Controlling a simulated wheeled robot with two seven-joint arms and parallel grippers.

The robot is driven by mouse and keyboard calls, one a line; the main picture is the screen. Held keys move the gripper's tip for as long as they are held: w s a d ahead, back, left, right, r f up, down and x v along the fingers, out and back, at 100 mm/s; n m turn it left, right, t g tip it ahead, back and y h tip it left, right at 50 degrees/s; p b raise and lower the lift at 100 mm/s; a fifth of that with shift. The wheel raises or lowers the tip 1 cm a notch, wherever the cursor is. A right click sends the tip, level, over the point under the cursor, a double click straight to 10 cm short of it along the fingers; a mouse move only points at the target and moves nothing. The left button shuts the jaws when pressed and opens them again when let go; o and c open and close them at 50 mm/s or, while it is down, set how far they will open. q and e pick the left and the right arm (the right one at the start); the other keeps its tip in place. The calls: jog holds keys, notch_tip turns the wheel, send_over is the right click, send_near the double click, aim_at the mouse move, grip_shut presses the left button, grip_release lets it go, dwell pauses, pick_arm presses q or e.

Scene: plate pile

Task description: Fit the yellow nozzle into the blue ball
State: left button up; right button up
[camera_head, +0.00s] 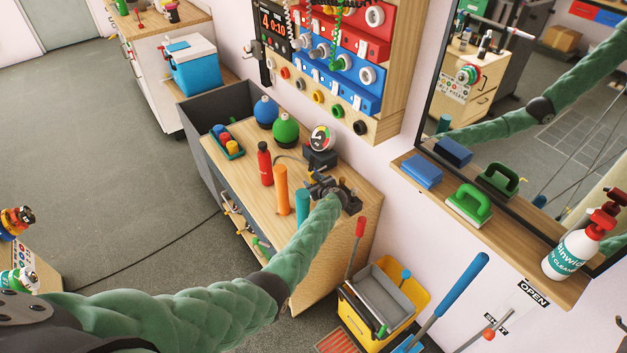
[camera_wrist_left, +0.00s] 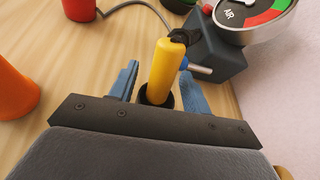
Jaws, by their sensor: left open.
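The yellow nozzle (camera_wrist_left: 163,72) stands nearly upright in a dark round holder (camera_wrist_left: 157,97), with a black top and a pale tip pointing right. My left gripper (camera_wrist_left: 160,78) is open, with a blue finger on each side of the nozzle; I cannot tell whether they touch it. In the head view my left gripper (camera_head: 325,186) is over the near right part of the bench, and the nozzle is hard to make out there. The blue ball (camera_head: 265,112) sits at the back of the bench, away from the gripper. My right gripper is not in view.
A green ball (camera_head: 285,131) stands beside the blue one. An air gauge unit (camera_head: 320,150) stands just behind my gripper. A red bottle (camera_head: 265,163), an orange cylinder (camera_head: 282,188) and a teal cylinder (camera_head: 302,206) stand left of it. A small tray (camera_head: 236,153) holds coloured pieces.

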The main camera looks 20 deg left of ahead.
pick_arm(q)
grip_shut()
jog(key=shift+r, duration=0.15)
